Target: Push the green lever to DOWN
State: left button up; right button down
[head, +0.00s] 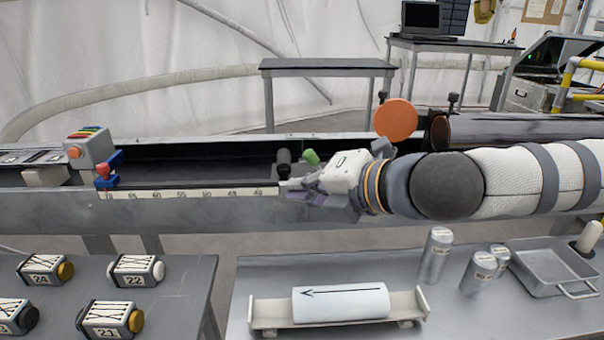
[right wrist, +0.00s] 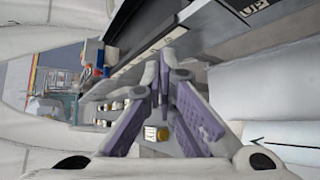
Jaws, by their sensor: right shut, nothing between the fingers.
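The green lever (head: 311,157) shows in the head view as a rounded green knob at the trough, just behind and above my right gripper. Its lower part is hidden by the gripper, so I cannot tell how far it is tilted or whether they touch. My right gripper (head: 288,184) reaches in from the right over the trough's front rail, fingers pointing left. Its fingers are shut and empty; the purple-padded fingers meet at the tips in the right wrist view (right wrist: 161,75). I cannot make out the green lever in the right wrist view. My left gripper is not in view.
A dark knobbed post (head: 283,165) stands close by the fingertips. An orange disc (head: 396,120) stands behind my right wrist. A front rail scale (head: 190,194) runs left. A grey box with red and blue parts (head: 90,150) is at left. A white cylinder (head: 340,302) lies in front.

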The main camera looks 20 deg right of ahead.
pick_arm(q)
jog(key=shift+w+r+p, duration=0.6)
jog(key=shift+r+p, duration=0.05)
jog(key=shift+p, duration=0.05)
pick_arm(e)
jog(key=w, duration=0.1)
jog(key=w+d, duration=0.1)
jog(key=w, duration=0.2)
jog(key=shift+w+d+r, duration=0.1)
jog(key=shift+d+r, duration=0.2)
jog(key=shift+d, duration=0.1)
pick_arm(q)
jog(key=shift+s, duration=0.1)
